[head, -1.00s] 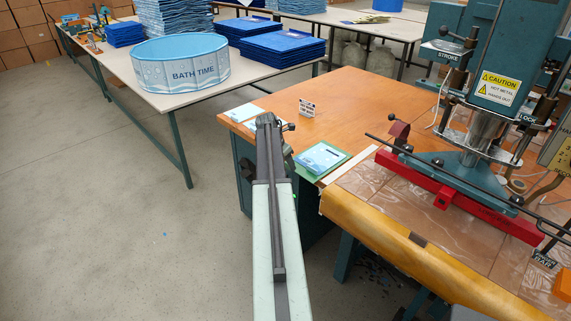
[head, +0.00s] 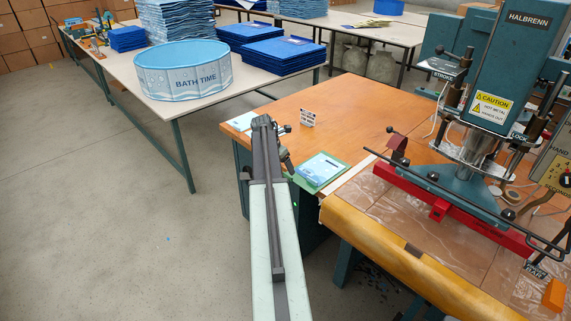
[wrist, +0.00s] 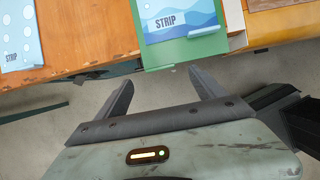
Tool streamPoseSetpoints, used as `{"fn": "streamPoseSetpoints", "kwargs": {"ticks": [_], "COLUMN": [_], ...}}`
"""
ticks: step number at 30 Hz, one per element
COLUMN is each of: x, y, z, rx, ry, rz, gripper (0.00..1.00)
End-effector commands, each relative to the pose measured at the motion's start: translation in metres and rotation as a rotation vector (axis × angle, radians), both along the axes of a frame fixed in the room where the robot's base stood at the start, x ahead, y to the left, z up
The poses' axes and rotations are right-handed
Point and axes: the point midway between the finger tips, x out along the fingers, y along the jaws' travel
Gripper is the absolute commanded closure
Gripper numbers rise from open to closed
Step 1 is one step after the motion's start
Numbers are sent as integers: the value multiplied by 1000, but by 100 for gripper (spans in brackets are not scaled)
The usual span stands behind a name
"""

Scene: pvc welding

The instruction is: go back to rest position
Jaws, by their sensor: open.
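My gripper (wrist: 160,90) is open and empty in the wrist view, its two dark fingers spread over the grey floor at the table's front edge. Ahead of it is a green tray (wrist: 207,48) holding a blue and white strip packet (wrist: 176,16). A light blue strip sheet (wrist: 17,38) lies left of it on the orange wooden table. In the head view my arm reaches toward the table edge near the green tray (head: 327,183), and the fingers are mostly hidden.
A teal welding press (head: 497,75) with a red bar (head: 437,209) stands at the right. A blue tub (head: 183,68) and stacked blue sheets (head: 277,55) sit on the back table (head: 160,98). The floor at left is clear.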

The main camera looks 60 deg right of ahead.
Motion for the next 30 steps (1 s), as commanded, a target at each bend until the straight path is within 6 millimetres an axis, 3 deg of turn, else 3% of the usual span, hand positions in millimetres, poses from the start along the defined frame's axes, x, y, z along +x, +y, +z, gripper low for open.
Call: {"fn": "streamPoseSetpoints", "kwargs": {"ticks": [1,3,17,20,23,25,29,30], "x": [0,1,2,11,50,93,162,179], "y": [3,5,6,12,38,73,166,197], "z": [14,16,13,13,13,13,12,12], "rx": [0,0,0,0,0,0,6,12], "ry": [0,0,0,0,0,0,-5,-8], "rz": [0,-1,0,14,74,143,290,334], "gripper": [21,21,21,21,21,21,21,21]}}
